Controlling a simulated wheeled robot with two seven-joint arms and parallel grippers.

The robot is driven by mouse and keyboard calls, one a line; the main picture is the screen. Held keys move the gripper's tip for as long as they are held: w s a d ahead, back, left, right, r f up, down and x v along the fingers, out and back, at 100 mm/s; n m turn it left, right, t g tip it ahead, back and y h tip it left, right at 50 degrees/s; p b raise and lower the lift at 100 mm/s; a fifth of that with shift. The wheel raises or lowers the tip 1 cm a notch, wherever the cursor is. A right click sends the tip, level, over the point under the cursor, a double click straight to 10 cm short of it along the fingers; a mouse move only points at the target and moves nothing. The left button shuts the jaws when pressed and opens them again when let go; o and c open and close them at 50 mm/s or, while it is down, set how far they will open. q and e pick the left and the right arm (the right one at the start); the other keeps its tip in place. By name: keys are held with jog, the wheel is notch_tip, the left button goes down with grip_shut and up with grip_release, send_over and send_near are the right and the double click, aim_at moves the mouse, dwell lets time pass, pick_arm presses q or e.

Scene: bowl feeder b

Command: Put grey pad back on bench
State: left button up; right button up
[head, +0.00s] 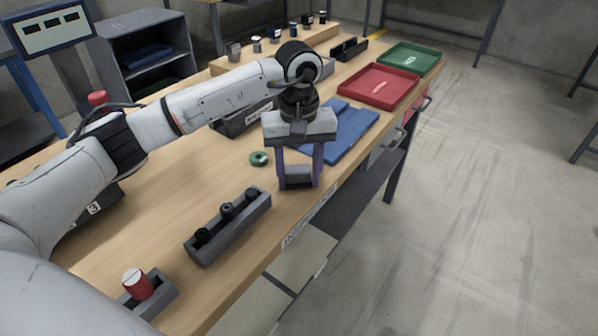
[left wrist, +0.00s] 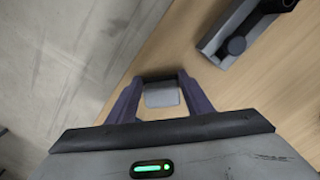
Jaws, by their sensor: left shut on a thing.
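My left gripper (head: 299,178) is over the front part of the wooden bench (head: 285,217), near its front edge. It is shut on the grey pad (head: 299,170), which sits between the purple fingers low down by the fingertips. In the left wrist view the pad (left wrist: 162,97) shows as a small light grey block between the fingertips (left wrist: 160,82), with the bench's edge close by. I cannot tell whether the pad touches the bench top. My right gripper is not in view.
A grey holder with black knobs (head: 229,228) lies left of the gripper. A green ring (head: 259,158) and a blue mat (head: 345,131) are close by. Red (head: 378,86) and green (head: 413,58) trays stand farther right.

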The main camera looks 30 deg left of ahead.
aim_at(299, 186)
pick_arm(q)
jog(key=shift+f, duration=0.1)
jog(key=o, duration=1.3)
jog(key=shift+c, duration=0.2)
notch_tip(299, 186, up, 12)
jog(key=b, duration=0.1)
jog(key=shift+r, duration=0.2)
